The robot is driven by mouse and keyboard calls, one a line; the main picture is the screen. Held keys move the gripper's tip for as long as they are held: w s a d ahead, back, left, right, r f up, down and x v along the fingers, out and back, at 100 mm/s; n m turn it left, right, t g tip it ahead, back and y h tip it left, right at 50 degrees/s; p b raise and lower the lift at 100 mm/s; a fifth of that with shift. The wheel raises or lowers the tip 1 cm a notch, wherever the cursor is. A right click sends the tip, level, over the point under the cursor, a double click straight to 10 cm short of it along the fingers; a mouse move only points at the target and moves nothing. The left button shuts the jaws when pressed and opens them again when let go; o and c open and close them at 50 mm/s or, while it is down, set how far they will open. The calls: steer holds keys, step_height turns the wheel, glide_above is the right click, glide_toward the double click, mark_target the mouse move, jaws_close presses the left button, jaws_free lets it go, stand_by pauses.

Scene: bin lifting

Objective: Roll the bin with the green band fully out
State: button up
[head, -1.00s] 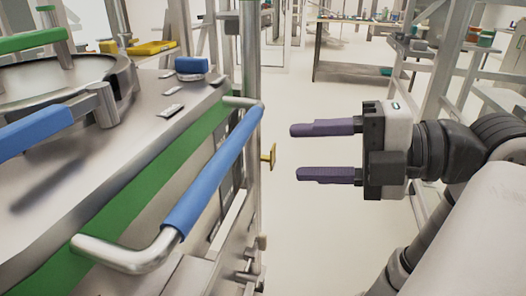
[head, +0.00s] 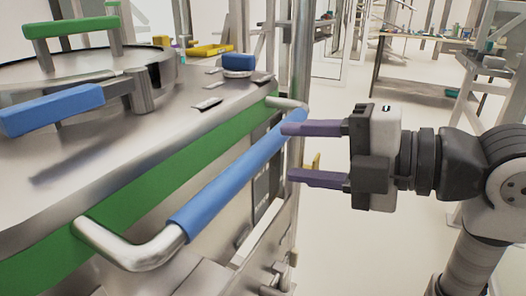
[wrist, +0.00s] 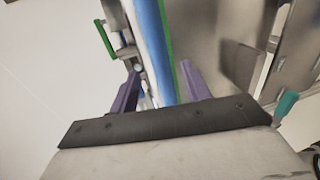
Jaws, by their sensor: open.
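The metal bin with the green band (head: 130,195) fills the left of the head view. A blue-sleeved bar handle (head: 238,170) runs along its side on bent metal ends. My gripper (head: 288,152) is open at the far end of this handle, its purple fingers pointing left. The upper fingertip overlaps the blue sleeve in the picture; the lower one is just right of it. In the wrist view the blue bar (wrist: 164,45) shows between the fingers (wrist: 158,80) of my open gripper. I cannot tell whether either finger touches it.
The bin's lid has a blue lever (head: 50,108) and a green handle (head: 70,29). A metal frame post (head: 299,60) stands just behind the handle's far end. A workbench (head: 420,80) is at the back right. Pale floor (head: 340,250) is clear below my gripper.

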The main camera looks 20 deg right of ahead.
mark_target(272, 152)
steer(key=x, duration=0.6)
steer(key=shift+w+a+f, duration=0.1)
steer(key=shift+w+a, duration=0.05)
jaws_close()
